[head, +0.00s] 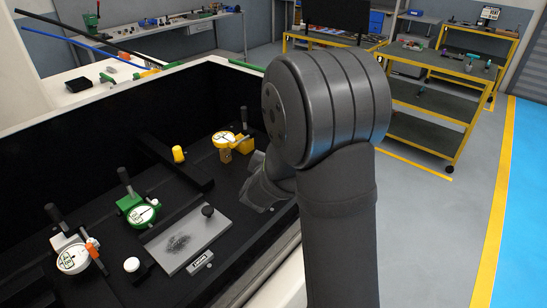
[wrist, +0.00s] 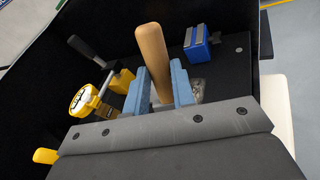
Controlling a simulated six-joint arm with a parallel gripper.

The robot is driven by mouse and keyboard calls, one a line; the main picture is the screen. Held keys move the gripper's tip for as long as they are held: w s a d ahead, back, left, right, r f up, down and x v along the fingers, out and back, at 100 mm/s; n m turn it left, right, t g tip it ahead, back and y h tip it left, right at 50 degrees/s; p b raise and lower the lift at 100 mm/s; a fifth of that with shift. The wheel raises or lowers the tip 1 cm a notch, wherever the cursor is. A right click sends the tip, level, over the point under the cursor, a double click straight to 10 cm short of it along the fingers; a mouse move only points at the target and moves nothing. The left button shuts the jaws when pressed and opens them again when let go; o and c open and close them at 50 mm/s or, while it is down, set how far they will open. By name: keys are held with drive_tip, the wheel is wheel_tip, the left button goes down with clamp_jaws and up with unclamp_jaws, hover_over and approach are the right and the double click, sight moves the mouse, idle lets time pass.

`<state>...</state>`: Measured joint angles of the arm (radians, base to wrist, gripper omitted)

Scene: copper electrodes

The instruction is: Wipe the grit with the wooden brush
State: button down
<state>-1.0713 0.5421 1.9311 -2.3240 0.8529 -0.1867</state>
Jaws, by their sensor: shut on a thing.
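The wooden brush (wrist: 152,55) shows in the wrist view as a rounded tan handle. It stands between the two blue-grey fingers of my gripper (wrist: 158,84), which is shut on it. The brush's lower end is hidden by the gripper. In the head view my arm hides the brush. The grit (head: 178,243) is a dark smudge of specks on a flat grey plate (head: 208,226) with a black knob at its far corner. My wrist in the head view is beyond and to the right of this plate, apart from it.
A green-framed dial clamp (head: 137,210), a white dial with an orange part (head: 73,258) and a yellow dial clamp (head: 224,140) stand around the plate. A black bar with a yellow knob (head: 178,154) lies behind. A blue block (wrist: 197,45) stands beyond the brush. Dark walls enclose the bench.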

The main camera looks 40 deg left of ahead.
drive_tip(key=shift+w, duration=4.7)
wheel_tip(320, 180, up, 8)
drive_tip(key=w+d+f+m+t+h, duration=0.1)
drive_tip(key=w+d+f+m+h, duration=0.25)
drive_tip(key=d, duration=0.75)
drive_tip(key=w+d+f+m+t+h, duration=0.1)
drive_tip(key=w+d+f+h, duration=0.4)
drive_tip(key=d, duration=0.7)
drive_tip(key=d+f+m+h, duration=0.1)
drive_tip(key=d+f+m, duration=0.1)
drive_tip(key=d, duration=0.9)
drive_tip(key=d+f+m+h, duration=0.2)
drive_tip(key=d+f, duration=0.1)
drive_tip(key=d, duration=0.8)
drive_tip(key=shift+w+d+g, duration=0.4)
drive_tip(key=shift+a, duration=0.1)
